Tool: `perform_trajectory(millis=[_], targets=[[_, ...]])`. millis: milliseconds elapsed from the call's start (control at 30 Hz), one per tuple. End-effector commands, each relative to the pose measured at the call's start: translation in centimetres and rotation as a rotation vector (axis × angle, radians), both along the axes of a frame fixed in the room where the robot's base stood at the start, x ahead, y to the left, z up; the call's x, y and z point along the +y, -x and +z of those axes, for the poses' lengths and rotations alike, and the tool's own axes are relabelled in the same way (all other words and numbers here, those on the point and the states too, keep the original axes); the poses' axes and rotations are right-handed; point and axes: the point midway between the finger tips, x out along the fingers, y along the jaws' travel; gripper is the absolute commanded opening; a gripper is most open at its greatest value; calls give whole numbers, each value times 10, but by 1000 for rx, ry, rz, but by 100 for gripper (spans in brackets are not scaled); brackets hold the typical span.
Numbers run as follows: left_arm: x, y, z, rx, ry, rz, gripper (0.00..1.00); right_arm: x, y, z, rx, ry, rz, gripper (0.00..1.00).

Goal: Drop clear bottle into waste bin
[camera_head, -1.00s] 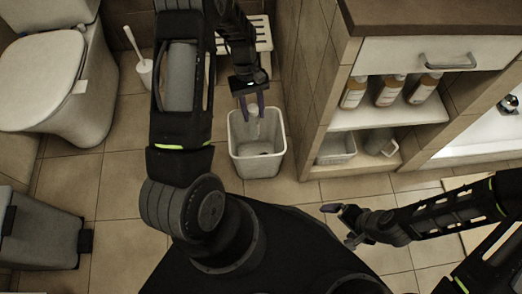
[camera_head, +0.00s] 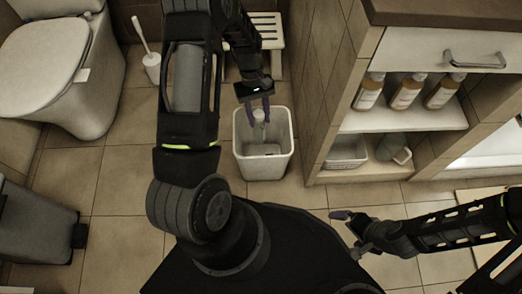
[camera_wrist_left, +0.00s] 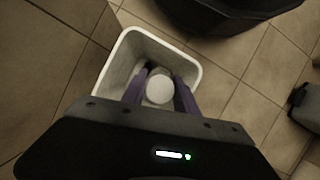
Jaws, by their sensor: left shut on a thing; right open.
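The waste bin (camera_head: 263,166) is a white, open-topped, square bin on the tiled floor in the middle of the head view. It also shows in the left wrist view (camera_wrist_left: 118,58). My left gripper (camera_head: 259,108) is over the bin's far part, its purple fingers pointing down. It is shut on the clear bottle (camera_head: 260,116), which hangs at the bin's mouth. In the left wrist view the bottle's pale round top (camera_wrist_left: 159,89) sits between the fingers, inside the outline of the rim. The bottle's lower part is hard to make out. My right gripper (camera_head: 349,222) is open and empty, at the lower right.
A toilet (camera_head: 60,70) and toilet brush (camera_head: 149,65) are at the left. A grey bin-like box (camera_head: 38,232) stands at lower left.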

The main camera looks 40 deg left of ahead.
Motion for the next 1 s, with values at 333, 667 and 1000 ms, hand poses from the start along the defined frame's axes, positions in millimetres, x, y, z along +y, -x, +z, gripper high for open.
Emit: perform_trajectory(millis=[333,667,1000], targets=[[0,0,-32,0,0,0,0,-5,-6,-27,-11,8,-13,100],[0,0,-31,0,0,0,38,-5,-6,-26,-12,8,-14,100],[0,0,-31,0,0,0,61,-5,-6,-26,-12,8,-14,100]])
